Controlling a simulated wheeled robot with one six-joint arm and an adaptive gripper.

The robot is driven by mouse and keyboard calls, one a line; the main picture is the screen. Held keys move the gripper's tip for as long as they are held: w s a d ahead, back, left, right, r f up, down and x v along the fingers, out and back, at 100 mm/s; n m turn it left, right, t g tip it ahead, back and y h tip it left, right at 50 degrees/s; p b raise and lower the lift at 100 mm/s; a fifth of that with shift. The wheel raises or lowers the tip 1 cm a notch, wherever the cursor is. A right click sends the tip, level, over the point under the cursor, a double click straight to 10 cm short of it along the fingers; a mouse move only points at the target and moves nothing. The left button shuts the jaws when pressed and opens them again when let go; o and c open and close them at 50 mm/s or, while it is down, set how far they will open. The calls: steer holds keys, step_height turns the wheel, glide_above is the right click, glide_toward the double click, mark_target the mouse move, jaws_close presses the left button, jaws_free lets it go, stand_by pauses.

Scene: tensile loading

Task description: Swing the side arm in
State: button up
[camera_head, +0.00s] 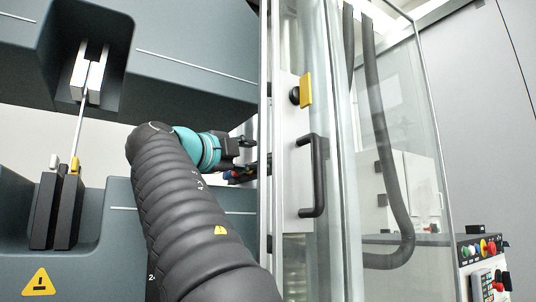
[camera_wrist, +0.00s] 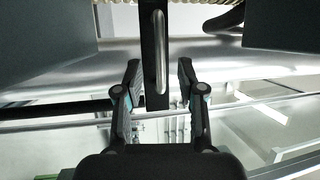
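My gripper (camera_head: 246,156) is behind the door frame's left edge in the head view, at the end of my dark-sleeved arm with its teal joint. In the wrist view my gripper (camera_wrist: 158,80) has its two black fingers spread apart. A dark upright bar with a rounded silver handle-like piece (camera_wrist: 159,52) lies between the fingers, with gaps on both sides; it looks like the side arm. I cannot tell whether a finger touches it. In the head view the side arm is not clearly seen, partly hidden by my gripper and the door frame.
A thin metal specimen (camera_head: 79,128) runs slightly tilted from the upper grip (camera_head: 88,75) towards the lower grip (camera_head: 55,208). A clear door with a black handle (camera_head: 315,176) stands right of my gripper. A control panel (camera_head: 484,262) is at the lower right.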

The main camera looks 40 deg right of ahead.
steer(key=p+x, duration=0.2)
steer(key=x, duration=0.6)
jaws_close()
